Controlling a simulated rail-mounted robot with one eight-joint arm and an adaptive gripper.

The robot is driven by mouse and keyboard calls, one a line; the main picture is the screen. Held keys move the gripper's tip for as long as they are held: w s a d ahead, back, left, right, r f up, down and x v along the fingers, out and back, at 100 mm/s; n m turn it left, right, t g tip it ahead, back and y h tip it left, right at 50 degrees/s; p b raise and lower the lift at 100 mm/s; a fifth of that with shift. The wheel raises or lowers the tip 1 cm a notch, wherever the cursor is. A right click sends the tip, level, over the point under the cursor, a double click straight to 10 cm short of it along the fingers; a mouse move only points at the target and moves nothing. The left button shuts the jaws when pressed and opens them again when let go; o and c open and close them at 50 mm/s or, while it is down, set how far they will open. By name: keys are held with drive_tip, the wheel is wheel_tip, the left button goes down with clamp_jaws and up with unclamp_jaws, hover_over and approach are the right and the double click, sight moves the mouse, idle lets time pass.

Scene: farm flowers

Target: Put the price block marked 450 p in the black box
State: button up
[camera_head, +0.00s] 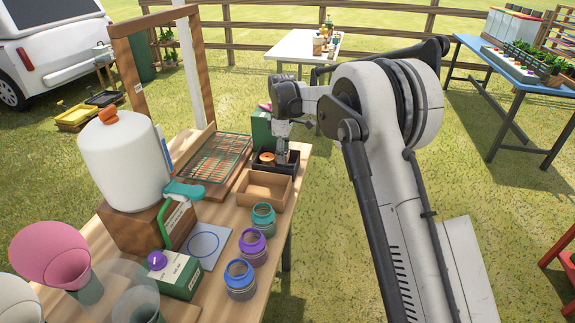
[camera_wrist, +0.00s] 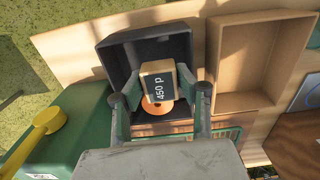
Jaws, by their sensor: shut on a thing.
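The price block (camera_wrist: 159,84) has a wooden edge and a dark face marked 450 p. In the wrist view it sits between the two fingers of my gripper (camera_wrist: 160,100), which is shut on it. The block is over the black box (camera_wrist: 116,53), within its outline; I cannot tell whether it touches the bottom. An orange round thing (camera_wrist: 157,108) lies in the box partly behind the block. In the head view my gripper (camera_head: 282,157) points down into the black box (camera_head: 290,163), and the block is hidden there.
An empty wooden box (camera_head: 264,188) stands beside the black box. Several jars (camera_head: 263,219) line the table's right edge. A green box (camera_wrist: 66,132) with a yellow item (camera_wrist: 46,121) is close on the left in the wrist view. A wire rack (camera_head: 214,157) lies to the left.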

sight(288, 165)
drive_tip(key=shift+w+d+f, duration=0.6)
drive_tip(key=shift+d+f, duration=0.1)
drive_tip(key=shift+d, duration=0.1)
drive_tip(key=shift+f, duration=1.9)
drive_tip(key=shift+f, duration=0.1)
drive_tip(key=shift+f+b, duration=0.15)
drive_tip(key=shift+b, duration=0.2)
drive_tip(key=o, duration=1)
drive_tip(key=shift+c, duration=0.2)
